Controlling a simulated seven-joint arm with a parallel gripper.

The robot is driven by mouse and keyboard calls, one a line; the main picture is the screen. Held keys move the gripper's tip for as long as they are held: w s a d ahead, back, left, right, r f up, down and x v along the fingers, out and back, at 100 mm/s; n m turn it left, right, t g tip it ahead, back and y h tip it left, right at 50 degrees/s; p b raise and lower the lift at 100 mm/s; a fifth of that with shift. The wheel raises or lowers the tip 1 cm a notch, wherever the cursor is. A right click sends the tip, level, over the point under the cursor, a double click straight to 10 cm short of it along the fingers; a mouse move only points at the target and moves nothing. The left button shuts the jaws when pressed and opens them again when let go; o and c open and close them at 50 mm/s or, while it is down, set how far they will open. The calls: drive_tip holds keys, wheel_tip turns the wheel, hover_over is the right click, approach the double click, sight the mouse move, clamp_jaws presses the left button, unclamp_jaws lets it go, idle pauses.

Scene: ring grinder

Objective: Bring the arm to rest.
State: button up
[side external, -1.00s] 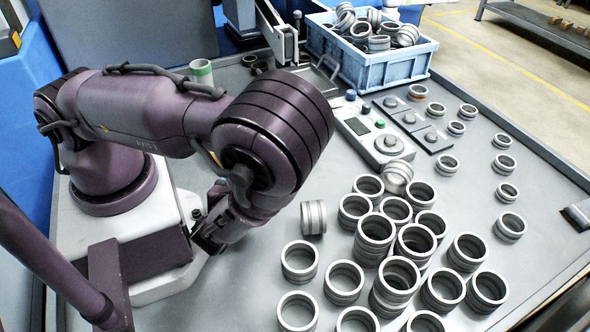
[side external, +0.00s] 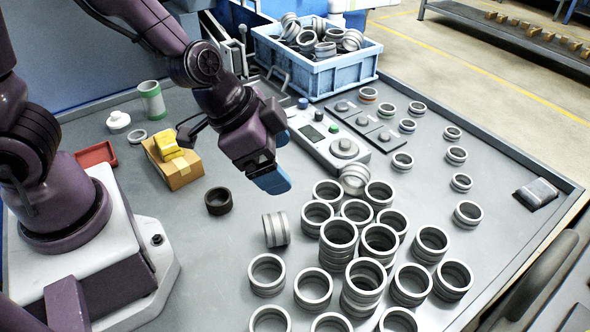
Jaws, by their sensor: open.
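My gripper (side external: 277,162) hangs above the grey table in the middle of the side external view, with blue fingers pointing down and to the right. It is open, with no ring visible in it. It is left of the control box (side external: 330,137) and above and behind the crowd of steel rings (side external: 338,237). One ring (side external: 275,229) lies on its side left of that crowd. Another tilted ring (side external: 354,179) rests by the control box. My arm comes in from the upper left.
A blue crate (side external: 315,75) full of rings stands at the back. A cardboard box (side external: 178,172), dark ring (side external: 218,201), red tray (side external: 96,155) and green-white cylinder (side external: 152,100) stand left. Several rings are spaced along the right. A dark block (side external: 536,193) lies near the right edge.

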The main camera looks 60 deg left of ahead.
drive_tip(key=s+a+r+n+y, duration=0.1)
drive_tip(key=s+a+r+n, duration=0.2)
drive_tip(key=r, duration=0.4)
drive_tip(key=s+a+r+n+y, duration=0.1)
drive_tip(key=s+a+r+n, duration=0.2)
drive_tip(key=s+a+r, duration=0.2)
wheel_tip(320, 180, up, 3)
drive_tip(key=shift+s+a+f+t, duration=0.15)
drive_tip(key=shift+s+a+t, duration=0.2)
drive_tip(key=shift+a, duration=0.75)
